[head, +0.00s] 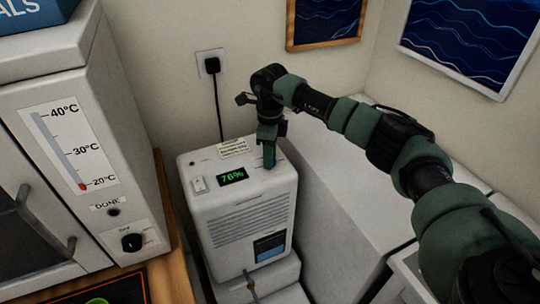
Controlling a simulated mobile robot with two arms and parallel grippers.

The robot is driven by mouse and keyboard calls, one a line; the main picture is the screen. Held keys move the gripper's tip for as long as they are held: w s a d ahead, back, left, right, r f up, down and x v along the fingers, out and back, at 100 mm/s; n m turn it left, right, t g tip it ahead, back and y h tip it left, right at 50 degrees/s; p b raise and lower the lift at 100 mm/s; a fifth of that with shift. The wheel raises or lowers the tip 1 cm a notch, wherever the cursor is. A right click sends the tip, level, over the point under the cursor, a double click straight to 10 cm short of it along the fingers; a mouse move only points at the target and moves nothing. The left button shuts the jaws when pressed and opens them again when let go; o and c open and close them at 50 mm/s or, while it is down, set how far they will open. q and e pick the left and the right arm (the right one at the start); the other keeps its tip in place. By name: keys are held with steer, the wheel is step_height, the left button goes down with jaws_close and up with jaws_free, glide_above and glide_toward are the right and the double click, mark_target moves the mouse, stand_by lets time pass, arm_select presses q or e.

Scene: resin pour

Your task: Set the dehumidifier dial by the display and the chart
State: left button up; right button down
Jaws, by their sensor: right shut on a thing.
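The white dehumidifier (252,213) stands on a white block in the corner. Its lit green display (232,175) reads 76%. A small pale chart label (233,148) sits on its top near the back; its print is too small to read. My right gripper (269,160) points down at the right part of the dehumidifier's top and is shut at the spot where the dial seems to be. The dial itself is hidden by the gripper. My left gripper is not in view.
A switch (199,185) is on the dehumidifier's left top. A black plug and cord (212,66) run down the wall behind. A white oven-like cabinet (60,150) with a temperature scale and black knob stands at left. White boxes (345,215) stand close at right.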

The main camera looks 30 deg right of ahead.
steer(key=m, duration=0.4)
steer(key=shift+r+m, duration=0.1)
steer(key=shift+m, duration=0.2)
steer(key=m, duration=0.5)
steer(key=shift+w+p, duration=0.1)
steer(key=shift+p, duration=0.2)
steer(key=m, duration=0.5)
steer(key=shift+r+p, duration=0.1)
steer(key=shift+p, duration=0.25)
steer(key=m, duration=0.4)
steer(key=shift+m+p, duration=0.4)
steer(key=c, duration=1.1)
jaws_free()
steer(key=shift+o, duration=0.7)
